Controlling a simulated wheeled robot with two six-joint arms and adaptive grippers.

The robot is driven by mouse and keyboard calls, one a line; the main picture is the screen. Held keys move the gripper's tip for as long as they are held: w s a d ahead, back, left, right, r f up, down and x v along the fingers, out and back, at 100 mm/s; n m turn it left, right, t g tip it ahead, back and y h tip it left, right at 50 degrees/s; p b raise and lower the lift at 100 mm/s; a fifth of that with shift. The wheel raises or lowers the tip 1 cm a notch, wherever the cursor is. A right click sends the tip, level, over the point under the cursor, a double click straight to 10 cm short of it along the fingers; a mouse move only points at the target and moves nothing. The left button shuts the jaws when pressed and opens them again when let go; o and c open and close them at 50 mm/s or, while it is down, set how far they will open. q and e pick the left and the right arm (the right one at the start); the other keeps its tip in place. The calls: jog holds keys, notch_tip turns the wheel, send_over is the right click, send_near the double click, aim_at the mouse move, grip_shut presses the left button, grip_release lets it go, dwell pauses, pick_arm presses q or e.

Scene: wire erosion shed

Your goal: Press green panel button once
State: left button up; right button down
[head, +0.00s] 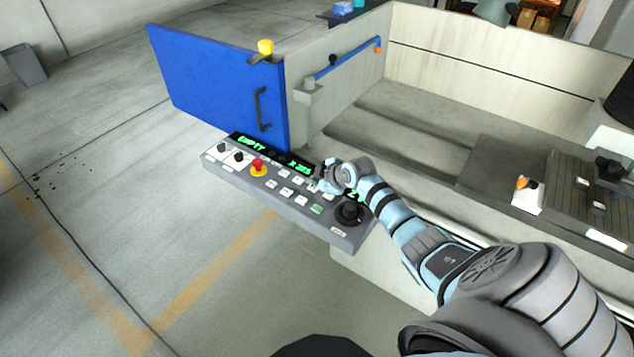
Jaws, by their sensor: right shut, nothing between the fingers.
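The grey control panel (283,207) juts out at the front of the machine, with several small pale buttons on its face. A green button (317,209) is on its lower right part, left of the black knob (349,212). My right gripper (315,184) is shut and empty over the upper right of the panel, a little above the green button in the picture. I cannot tell whether its fingertips touch the panel. The gripper hides part of the display and some buttons. My left gripper is not in view.
A red stop button (258,166) and two black switches are on the panel's left. The blue door (215,88) stands open behind it. The machine's tank (400,125) lies beyond. The floor (110,200) at left is clear, apart from a bin (24,64).

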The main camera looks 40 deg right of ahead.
aim_at(315, 210)
jog(key=shift+f, duration=0.1)
notch_tip(315, 210, down, 9)
jog(key=b, duration=0.8)
dwell(0.9)
jog(key=shift+f+b, duration=0.3)
jog(key=shift+b, duration=0.1)
jog(key=shift+f+b, duration=0.35)
dwell(0.5)
dwell(0.4)
jog(key=shift+r+p, duration=0.75)
jog(key=shift+r, duration=0.1)
